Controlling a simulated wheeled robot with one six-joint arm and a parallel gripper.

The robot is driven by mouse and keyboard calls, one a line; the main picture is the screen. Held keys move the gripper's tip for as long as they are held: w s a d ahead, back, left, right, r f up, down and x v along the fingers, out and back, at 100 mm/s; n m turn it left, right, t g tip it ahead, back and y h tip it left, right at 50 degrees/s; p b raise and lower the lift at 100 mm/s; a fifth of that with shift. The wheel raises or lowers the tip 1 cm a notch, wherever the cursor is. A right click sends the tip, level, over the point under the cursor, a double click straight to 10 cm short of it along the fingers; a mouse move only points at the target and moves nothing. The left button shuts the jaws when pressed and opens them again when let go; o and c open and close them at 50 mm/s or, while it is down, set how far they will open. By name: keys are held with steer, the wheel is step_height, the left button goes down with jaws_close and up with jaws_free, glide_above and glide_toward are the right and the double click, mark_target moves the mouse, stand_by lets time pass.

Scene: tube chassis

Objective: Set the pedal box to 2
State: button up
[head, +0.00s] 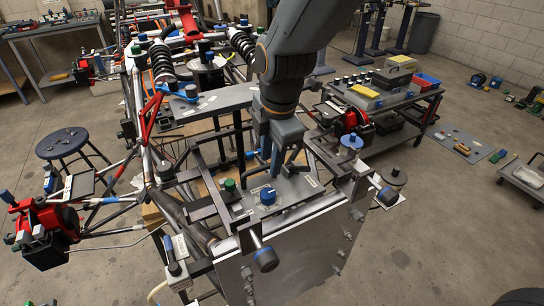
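A blue knob (267,195) stands on a round pale dial on a grey metal plate (292,192) at the front end of the tube chassis. I take this plate to be the pedal box, but I cannot read its labels or the knob's setting. My gripper (276,176) comes down from above, just behind and slightly right of the knob in the picture. It appears apart from the knob. The fingers are small and partly merge with the grey brackets around them, so their opening is unclear. I see nothing held in it.
A green knob (229,185) is left of the blue one. Another blue knob (351,141) stands to the right, and a blue-ended cylinder (265,259) juts from the front. Chassis tubes (130,150) surround the plate. A tool cart (385,100) stands at the right; floor is free at lower right.

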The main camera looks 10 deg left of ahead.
step_height(320, 180, up, 8)
steer(key=s+b, duration=0.1)
steer(key=shift+d+f+b, duration=0.15)
steer(key=shift+d+b, duration=0.2)
steer(key=shift+d, duration=0.1)
steer(key=shift+s, duration=0.1)
